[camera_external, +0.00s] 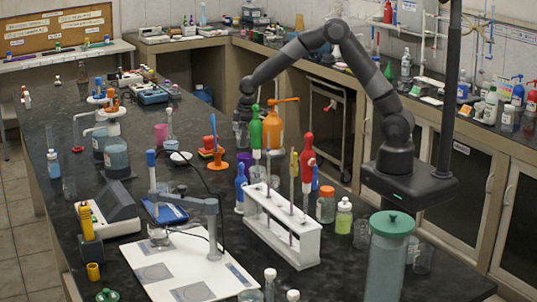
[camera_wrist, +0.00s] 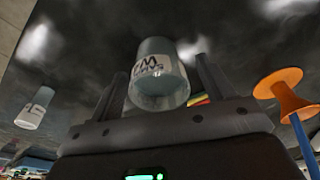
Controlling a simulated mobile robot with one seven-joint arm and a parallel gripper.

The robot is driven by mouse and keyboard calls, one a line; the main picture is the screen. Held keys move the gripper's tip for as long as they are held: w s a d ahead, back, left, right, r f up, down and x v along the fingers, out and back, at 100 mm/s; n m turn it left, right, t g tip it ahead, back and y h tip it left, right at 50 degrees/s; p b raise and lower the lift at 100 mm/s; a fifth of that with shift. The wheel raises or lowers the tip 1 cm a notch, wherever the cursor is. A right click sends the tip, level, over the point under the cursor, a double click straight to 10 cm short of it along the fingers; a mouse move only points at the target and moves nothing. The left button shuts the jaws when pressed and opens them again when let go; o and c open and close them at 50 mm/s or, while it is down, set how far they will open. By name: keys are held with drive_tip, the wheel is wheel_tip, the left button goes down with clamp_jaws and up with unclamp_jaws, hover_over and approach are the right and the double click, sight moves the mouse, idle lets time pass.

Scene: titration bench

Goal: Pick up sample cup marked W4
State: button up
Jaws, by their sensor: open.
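In the wrist view a clear sample cup (camera_wrist: 158,75) with a white label stands between the two fingers of my gripper (camera_wrist: 163,85). The label is upside down in this view; it shows a W-like letter, and the character beside it is hard to read. The fingers are open, one on each side of the cup, and I cannot tell whether either touches it. In the external view my gripper (camera_external: 243,125) points down over the far part of the bench, partly hidden behind a green-topped bottle (camera_external: 255,128). The cup there is hidden from view.
Another labelled clear cup (camera_wrist: 36,107) stands to the left in the wrist view. An orange stand with a blue stem (camera_wrist: 290,97) is close on the right. In the external view an orange wash bottle (camera_external: 273,130) and a white tube rack (camera_external: 283,235) are nearby.

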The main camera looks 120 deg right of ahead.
drive_tip(key=shift+f, duration=0.5)
drive_tip(key=shift+c, duration=0.4)
drive_tip(key=c, duration=1)
drive_tip(key=shift+r, duration=0.1)
